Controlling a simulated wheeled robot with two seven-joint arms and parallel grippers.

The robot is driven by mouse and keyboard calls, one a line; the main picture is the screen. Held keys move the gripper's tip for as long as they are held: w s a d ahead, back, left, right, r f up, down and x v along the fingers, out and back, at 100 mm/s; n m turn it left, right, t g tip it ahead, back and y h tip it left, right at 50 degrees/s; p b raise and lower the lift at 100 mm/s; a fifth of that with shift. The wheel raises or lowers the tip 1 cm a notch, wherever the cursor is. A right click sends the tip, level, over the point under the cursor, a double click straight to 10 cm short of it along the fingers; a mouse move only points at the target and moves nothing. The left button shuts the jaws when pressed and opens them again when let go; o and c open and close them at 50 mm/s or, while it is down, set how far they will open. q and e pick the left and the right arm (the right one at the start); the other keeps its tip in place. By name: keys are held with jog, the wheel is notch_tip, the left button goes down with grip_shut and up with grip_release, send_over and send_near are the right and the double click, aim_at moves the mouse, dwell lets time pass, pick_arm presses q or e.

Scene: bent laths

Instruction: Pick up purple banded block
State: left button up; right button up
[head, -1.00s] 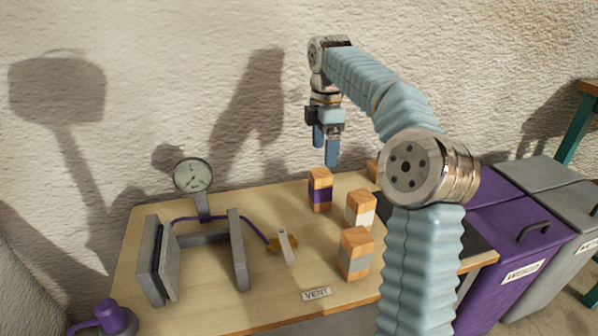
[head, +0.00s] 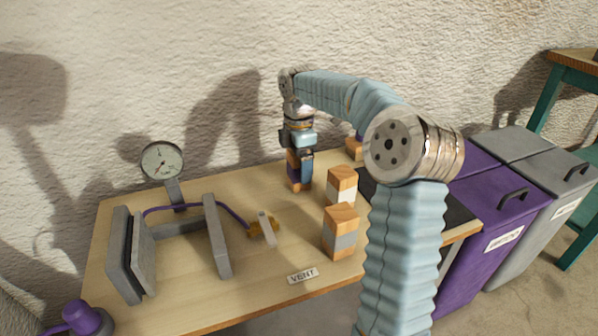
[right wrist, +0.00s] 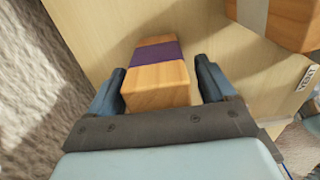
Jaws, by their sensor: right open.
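The purple banded block (head: 293,172) is wooden with a purple band and stands upright near the back of the table. In the right wrist view the block (right wrist: 158,75) stands between the two blue fingers. My right gripper (head: 299,170) has come down over it; it also shows in the right wrist view (right wrist: 164,88). It is open, with a small gap visible between block and right finger; the left finger is very close to the block. In the head view the gripper hides much of the block. My left gripper is in neither view.
Wooden blocks with a white band (head: 341,187) and a grey band (head: 341,235) stand to the right, nearer the front. Purple and grey bins (head: 490,225) flank the table.

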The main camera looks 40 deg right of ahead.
jog(key=shift+f, duration=0.55)
jog(key=shift+c, duration=0.3)
jog(key=shift+r, duration=0.1)
jog(key=c, duration=1.1)
